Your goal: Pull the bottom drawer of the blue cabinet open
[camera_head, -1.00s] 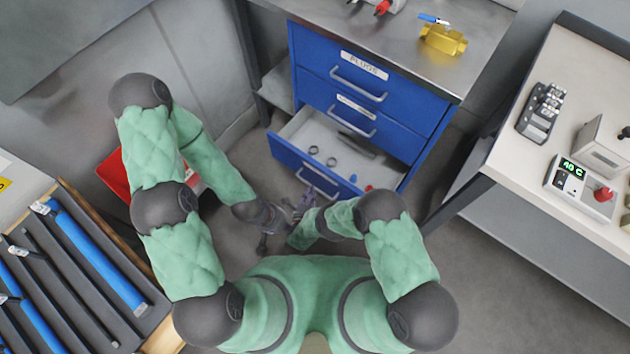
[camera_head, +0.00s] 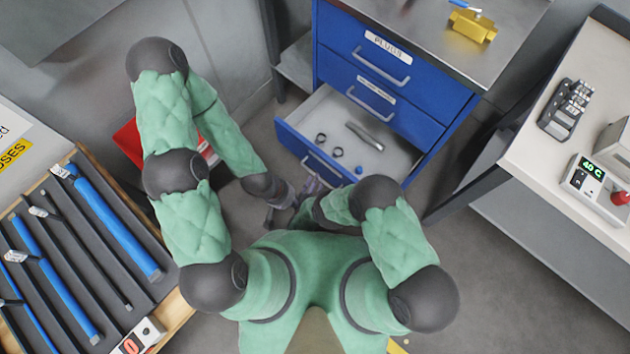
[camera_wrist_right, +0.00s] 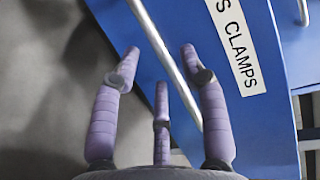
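The blue cabinet (camera_head: 455,110) stands at the upper middle of the head view. Its bottom drawer (camera_head: 290,138) is pulled out, with small rings, a long metal piece and a blue item inside. The drawer's handle (camera_head: 322,167) is on its front, partly hidden by my right arm. In the right wrist view, a bar handle (camera_wrist_right: 165,50) passes between the spread fingers of my right gripper (camera_wrist_right: 160,65), beside a label ending in "CLAMPS"; contact is unclear. The right gripper (camera_head: 313,185) is small in the head view. My left gripper (camera_head: 280,212) is lower, its fingers too small to read.
A grey workbench (camera_head: 545,150) with devices stands at right. A tool tray (camera_head: 80,250) with blue bars is at lower left. A red bin (camera_head: 130,147) sits behind my left arm. A yellow part (camera_head: 472,25) lies on the cabinet top. The two upper drawers are closed.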

